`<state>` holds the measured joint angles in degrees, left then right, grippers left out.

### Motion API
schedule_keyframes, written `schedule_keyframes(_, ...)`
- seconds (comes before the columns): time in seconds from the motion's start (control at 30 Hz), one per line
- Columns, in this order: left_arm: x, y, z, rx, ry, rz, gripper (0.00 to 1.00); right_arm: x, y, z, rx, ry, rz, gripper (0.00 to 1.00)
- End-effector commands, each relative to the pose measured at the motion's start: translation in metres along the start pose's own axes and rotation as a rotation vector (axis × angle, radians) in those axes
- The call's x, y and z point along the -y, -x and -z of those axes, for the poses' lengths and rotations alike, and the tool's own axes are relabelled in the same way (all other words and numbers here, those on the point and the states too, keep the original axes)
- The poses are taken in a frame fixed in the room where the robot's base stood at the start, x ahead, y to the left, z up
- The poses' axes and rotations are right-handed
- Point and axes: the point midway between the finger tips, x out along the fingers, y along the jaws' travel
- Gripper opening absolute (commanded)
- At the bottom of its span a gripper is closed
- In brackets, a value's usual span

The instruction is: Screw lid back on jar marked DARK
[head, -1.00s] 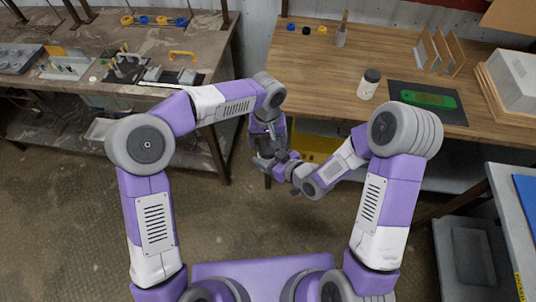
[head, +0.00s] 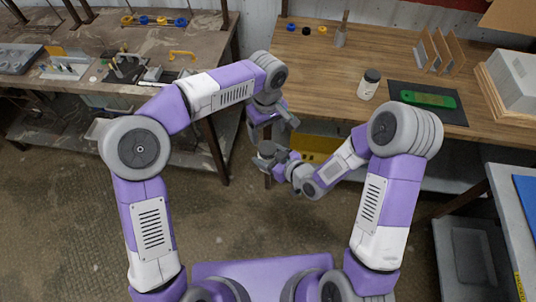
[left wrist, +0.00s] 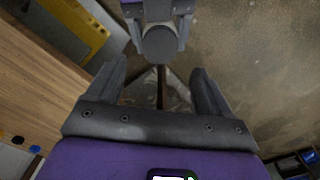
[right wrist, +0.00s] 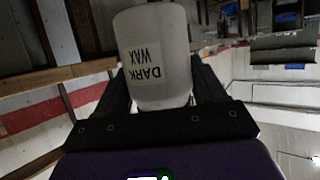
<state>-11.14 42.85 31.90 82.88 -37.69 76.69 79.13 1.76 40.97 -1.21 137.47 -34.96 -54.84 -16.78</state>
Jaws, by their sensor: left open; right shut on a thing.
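In the right wrist view, my right gripper (right wrist: 160,82) is shut on a pale jar (right wrist: 155,45) whose label reads DARK WAX, upside down in that picture. In the left wrist view, a dark grey round top (left wrist: 160,45), which looks like the lid, sits between the right gripper's fingers. Whether it is screwed tight cannot be told. My left gripper (left wrist: 159,70) is open and empty, apart from that top and facing it. In the head view, the left gripper (head: 272,128) is above the right gripper (head: 270,157), where the jar is mostly hidden.
Another pale jar with a dark lid (head: 368,86) stands on the wooden table (head: 320,75), beside a dark mat with a green part (head: 428,97). Small coloured rings (head: 306,29) lie at the back. A cluttered bench (head: 110,85) stands left. Both grippers are over open floor before the table.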

Motion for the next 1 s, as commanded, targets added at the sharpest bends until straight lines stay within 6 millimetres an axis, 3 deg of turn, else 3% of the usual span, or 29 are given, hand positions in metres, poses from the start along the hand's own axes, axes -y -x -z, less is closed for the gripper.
schedule_keyframes(0.17, 0.000, 0.005, 0.000, 0.001, 0.088, -0.001, 0.80, 0.000, 0.000, 0.001, -0.002, 0.001, 0.000, 0.00)
schedule_keyframes(0.57, 0.000, 0.000, 0.000, 0.002, 0.092, 0.001, 0.80, 0.000, 0.000, 0.001, -0.003, 0.001, 0.000, 0.00)
schedule_keyframes(1.0, 0.001, -0.061, 0.000, 0.003, 0.092, 0.002, 0.80, 0.000, 0.000, 0.001, -0.003, 0.001, 0.000, 0.00)
